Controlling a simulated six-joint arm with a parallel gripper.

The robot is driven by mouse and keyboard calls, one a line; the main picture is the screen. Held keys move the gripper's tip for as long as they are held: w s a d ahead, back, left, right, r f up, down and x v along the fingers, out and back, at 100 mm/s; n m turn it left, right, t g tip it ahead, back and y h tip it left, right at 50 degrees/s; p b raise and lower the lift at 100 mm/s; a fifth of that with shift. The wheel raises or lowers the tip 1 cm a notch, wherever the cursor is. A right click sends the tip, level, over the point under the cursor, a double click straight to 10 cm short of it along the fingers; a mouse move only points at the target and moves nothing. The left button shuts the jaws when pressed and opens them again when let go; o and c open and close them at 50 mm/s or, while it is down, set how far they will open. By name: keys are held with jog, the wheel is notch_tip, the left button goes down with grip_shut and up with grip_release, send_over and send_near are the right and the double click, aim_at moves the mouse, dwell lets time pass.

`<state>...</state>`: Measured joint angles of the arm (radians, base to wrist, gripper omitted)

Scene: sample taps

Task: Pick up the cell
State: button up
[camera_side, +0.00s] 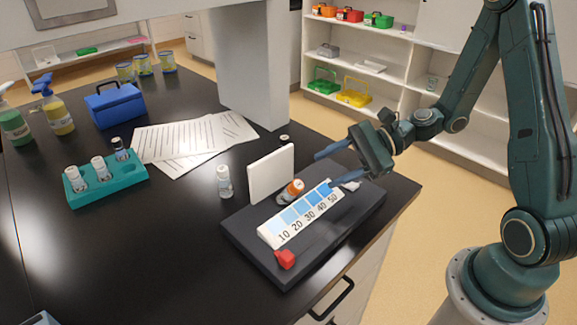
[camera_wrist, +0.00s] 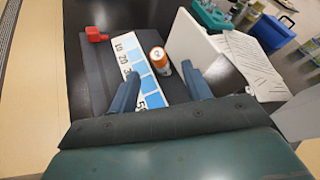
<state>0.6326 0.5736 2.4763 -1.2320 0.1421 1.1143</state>
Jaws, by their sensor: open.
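The wrist view also shows the cell (camera_wrist: 158,56). My gripper (camera_side: 324,169) is open, with one finger on each side and nothing held. In the side view it is to the right of the cell and appears above the board. In the wrist view the cell is just beyond my gripper's fingertips (camera_wrist: 160,70), roughly between them. No contact is visible.
A red block (camera_side: 285,260) is at the board's front. A clear vial (camera_side: 224,182) stands left of the panel. A teal rack (camera_side: 105,180) with vials, papers (camera_side: 185,140) and a blue box (camera_side: 116,107) are further left. A grey column (camera_side: 250,75) stands behind.

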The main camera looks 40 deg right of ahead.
aim_at(298, 183)
jog(key=shift+x, duration=1.55)
jog(key=shift+a, duration=0.1)
jog(key=shift+x, duration=2.5)
jog(key=shift+s+f, duration=0.1)
jog(key=shift+f, duration=0.05)
jog(key=c, duration=0.9)
jog(key=shift+c, duration=0.2)
notch_tip(298, 183, up, 20)
